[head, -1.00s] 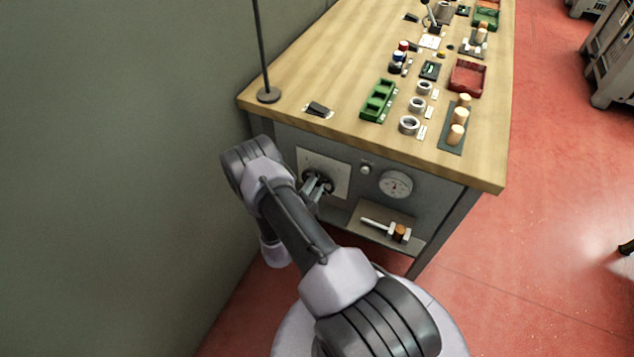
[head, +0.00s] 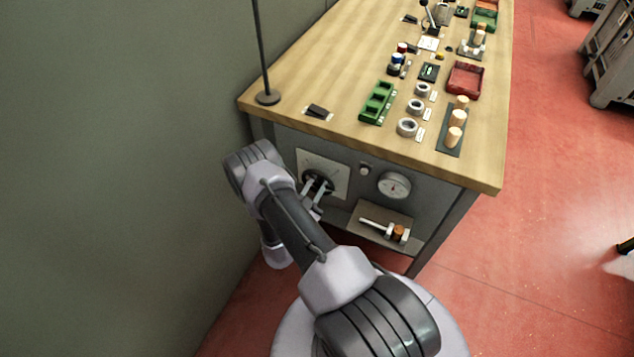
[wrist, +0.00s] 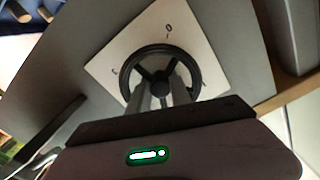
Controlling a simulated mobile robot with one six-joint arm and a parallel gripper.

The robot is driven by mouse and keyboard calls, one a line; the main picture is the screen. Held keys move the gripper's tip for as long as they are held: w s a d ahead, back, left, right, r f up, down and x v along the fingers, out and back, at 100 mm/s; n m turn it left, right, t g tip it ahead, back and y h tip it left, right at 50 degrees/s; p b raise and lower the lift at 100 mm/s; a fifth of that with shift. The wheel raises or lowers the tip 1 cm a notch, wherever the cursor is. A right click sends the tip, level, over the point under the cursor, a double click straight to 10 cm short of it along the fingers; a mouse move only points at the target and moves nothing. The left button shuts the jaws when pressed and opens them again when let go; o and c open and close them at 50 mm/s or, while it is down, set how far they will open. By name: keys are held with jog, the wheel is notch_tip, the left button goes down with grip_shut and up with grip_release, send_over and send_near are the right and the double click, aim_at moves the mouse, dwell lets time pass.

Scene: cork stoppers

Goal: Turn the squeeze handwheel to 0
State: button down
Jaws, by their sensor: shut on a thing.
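The squeeze handwheel (wrist: 158,52) is a black ring with spokes, mounted on a pale square dial plate (wrist: 110,62). It also shows in the head view (head: 326,181) on the front panel of the bench, on its plate (head: 337,168). A "0" mark is at the plate's far corner in the wrist view, with other marks near its side corners. My gripper (wrist: 160,90) reaches the wheel, its two fingers shut on part of it near the hub. The fingers cover the wheel's near part. In the head view my gripper (head: 316,190) is partly hidden by my arm.
Right of the plate are a small knob (head: 365,169) and a round gauge (head: 393,186). Below them a shelf (head: 362,230) holds a tool. The wooden benchtop (head: 340,85) carries rings, cork stoppers and trays. A wall stands close on the left.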

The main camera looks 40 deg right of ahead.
jog(key=n, duration=0.6)
jog(key=shift+s+n+p, duration=0.1)
jog(key=shift+n+p, duration=0.2)
jog(key=shift+p, duration=0.1)
jog(key=n, duration=1)
jog(key=shift+s+n, duration=0.1)
jog(key=shift+n, duration=0.3)
jog(key=n, duration=0.6)
jog(key=shift+d, duration=0.1)
jog(key=n, duration=0.5)
jog(key=shift+n+b, duration=0.4)
jog(key=n+b, duration=0.1)
jog(key=n, duration=0.5)
jog(key=shift+r, duration=0.1)
jog(key=n, duration=0.5)
jog(key=shift+n, duration=0.4)
jog(key=n, duration=0.5)
jog(key=shift+w+r+n, duration=0.1)
jog(key=shift+w+n, duration=0.1)
jog(key=shift+n, duration=0.2)
